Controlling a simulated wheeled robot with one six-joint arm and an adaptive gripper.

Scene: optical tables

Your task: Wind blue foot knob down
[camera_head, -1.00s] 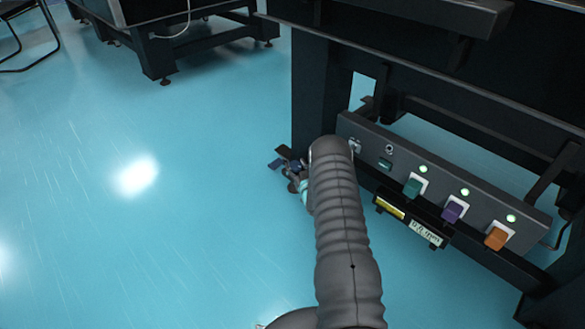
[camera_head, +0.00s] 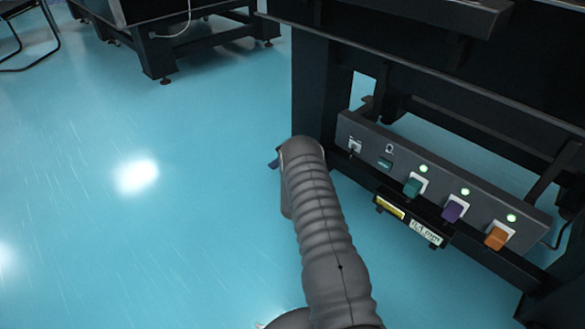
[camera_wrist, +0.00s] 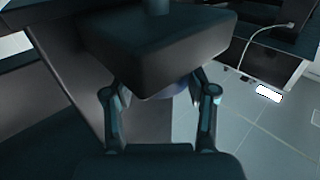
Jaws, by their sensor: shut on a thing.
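The blue foot knob (camera_wrist: 172,93) shows as a bluish-purple round edge in the wrist view, just under a dark block of the table leg (camera_wrist: 155,50). My gripper (camera_wrist: 164,88) has its two fingers around it, one on each side, and is shut on it. Most of the knob is hidden by the block above it. In the head view my arm covers the gripper and the leg's foot. A small blue piece (camera_head: 273,163) shows left of my wrist; I cannot tell whether it is the knob.
A grey panel (camera_head: 375,140) with teal (camera_head: 413,187), purple (camera_head: 453,211) and orange (camera_head: 496,237) switches and green lamps runs along the table's lower side. A small display box (camera_head: 408,220) sits below it. Another table (camera_head: 155,50) stands at the back.

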